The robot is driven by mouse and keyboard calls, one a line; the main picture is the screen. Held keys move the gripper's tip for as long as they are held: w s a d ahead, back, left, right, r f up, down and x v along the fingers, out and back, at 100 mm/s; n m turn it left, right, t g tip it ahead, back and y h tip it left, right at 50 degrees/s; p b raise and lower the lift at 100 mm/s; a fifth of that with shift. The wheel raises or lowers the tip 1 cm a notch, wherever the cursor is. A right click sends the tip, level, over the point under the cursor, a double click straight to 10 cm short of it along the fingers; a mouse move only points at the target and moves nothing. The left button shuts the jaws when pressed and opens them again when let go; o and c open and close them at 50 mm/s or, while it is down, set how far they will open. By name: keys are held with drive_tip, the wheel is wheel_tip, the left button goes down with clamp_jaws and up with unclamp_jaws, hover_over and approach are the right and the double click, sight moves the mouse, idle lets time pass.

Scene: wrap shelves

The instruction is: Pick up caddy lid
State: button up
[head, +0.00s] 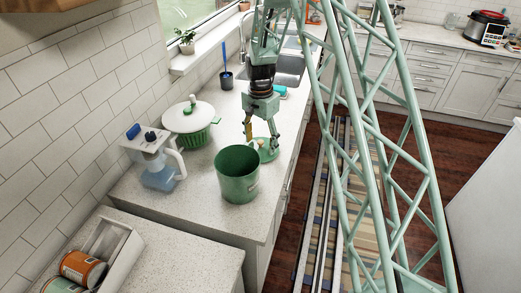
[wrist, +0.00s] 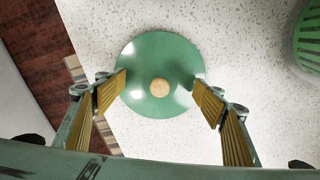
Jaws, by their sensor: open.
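The caddy lid is a round green disc with a pale wooden knob. In the wrist view the caddy lid (wrist: 150,55) lies on the speckled counter, its knob (wrist: 160,88) between the two fingers. In the head view the lid (head: 267,155) is behind the green caddy (head: 237,178), partly hidden by my gripper. My gripper (wrist: 162,88) is open and empty, yellow pads on either side of the knob and apart from it. It also shows pointing down over the lid in the head view (head: 262,142). The caddy stands upright without a lid.
A salad spinner (head: 190,120) and a water filter jug (head: 158,165) stand left of the lid. A sink (head: 287,70) lies behind. The counter edge is close on the right, above the floor. A tray with cans (head: 118,250) sits at front left.

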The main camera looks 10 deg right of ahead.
drive_tip(key=shift+c, duration=0.5)
drive_tip(key=shift+s, duration=0.1)
drive_tip(key=c, duration=1.6)
drive_tip(key=shift+c, duration=0.8)
